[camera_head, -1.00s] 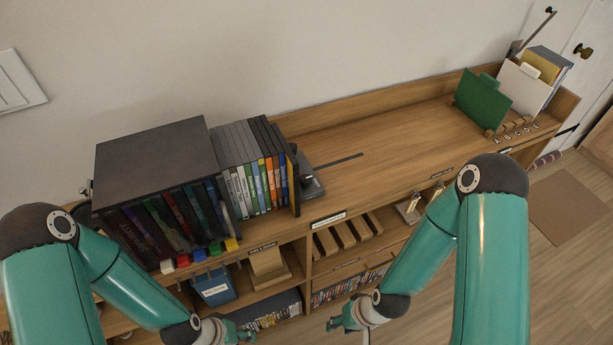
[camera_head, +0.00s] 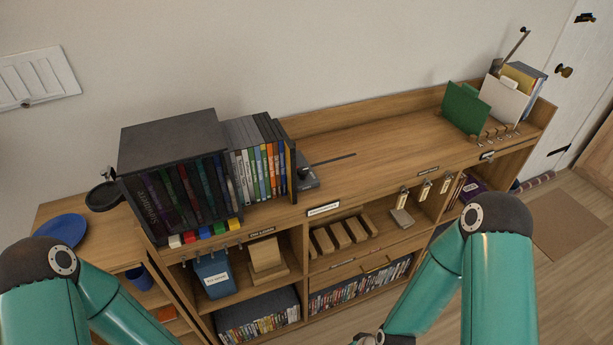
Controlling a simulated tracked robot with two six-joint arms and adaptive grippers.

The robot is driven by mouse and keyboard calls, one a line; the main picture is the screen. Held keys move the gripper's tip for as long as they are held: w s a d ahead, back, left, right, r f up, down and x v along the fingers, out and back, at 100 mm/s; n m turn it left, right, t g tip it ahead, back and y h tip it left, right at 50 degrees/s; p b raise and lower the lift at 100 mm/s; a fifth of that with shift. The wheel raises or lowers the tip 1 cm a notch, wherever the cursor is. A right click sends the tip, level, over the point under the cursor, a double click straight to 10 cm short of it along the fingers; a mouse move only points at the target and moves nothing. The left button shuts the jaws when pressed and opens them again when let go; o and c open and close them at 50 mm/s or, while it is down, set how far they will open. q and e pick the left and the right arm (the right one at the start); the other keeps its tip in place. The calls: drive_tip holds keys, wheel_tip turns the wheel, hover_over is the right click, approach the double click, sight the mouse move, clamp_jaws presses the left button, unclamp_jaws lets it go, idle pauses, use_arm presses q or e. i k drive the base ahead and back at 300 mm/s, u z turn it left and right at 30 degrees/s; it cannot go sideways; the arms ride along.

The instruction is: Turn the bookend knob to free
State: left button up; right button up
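The bookend (camera_head: 308,181) is a dark grey block on the shelf top, just right of the row of DVDs (camera_head: 262,165). A small black knob (camera_head: 304,172) shows on it. A dark slot (camera_head: 334,159) runs to its right along the wood. The knob's setting is too small to tell. My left arm comes in at the lower left, but its gripper is out of the picture. My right arm comes in at the lower right; only its wrist shows at the bottom edge, and its fingers are cut off. Neither arm touches the bookend.
A black DVD box (camera_head: 172,141) stands left of the row. Green (camera_head: 465,108) and white (camera_head: 499,98) dividers stand at the right end. The shelf top (camera_head: 400,137) between is clear. A blue plate (camera_head: 62,229) lies on a lower surface at left.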

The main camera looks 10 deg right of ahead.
sight(301, 171)
drive_tip(key=z, duration=0.25)
drive_tip(key=i, duration=0.15)
drive_tip(key=u, duration=2.75)
drive_tip(key=k, duration=2.2)
drive_tip(key=z, duration=1)
drive_tip(key=i, duration=1)
drive_tip(key=u, duration=0.05)
